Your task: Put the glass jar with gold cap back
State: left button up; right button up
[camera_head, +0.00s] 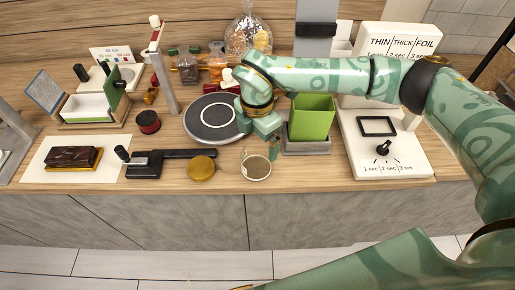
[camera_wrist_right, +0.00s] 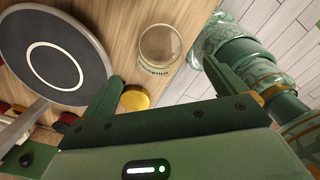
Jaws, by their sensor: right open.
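A round glass jar (camera_head: 257,168) stands near the table's front edge, its round top facing up; I cannot make out a cap on it. It also shows in the right wrist view (camera_wrist_right: 160,46), with small print on its side. A round gold cap-like piece (camera_head: 201,168) sits on the table to its left; it also shows in the wrist view (camera_wrist_right: 134,98). My right gripper (camera_head: 262,149) is open and empty, pointing down just behind the glass jar, between the turntable and the green box. Its fingers also show in the wrist view (camera_wrist_right: 170,86). My left gripper is out of view.
A grey turntable (camera_head: 213,121) lies behind. A green box (camera_head: 311,116) on a grey base and a white sealer-like unit (camera_head: 392,162) stand right. A black tool (camera_head: 170,157) and a brown block (camera_head: 73,157) lie left. Small jars (camera_head: 188,70) stand at the back.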

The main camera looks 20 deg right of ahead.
notch_tip(320, 180, up, 5)
jog(key=shift+f, duration=0.2)
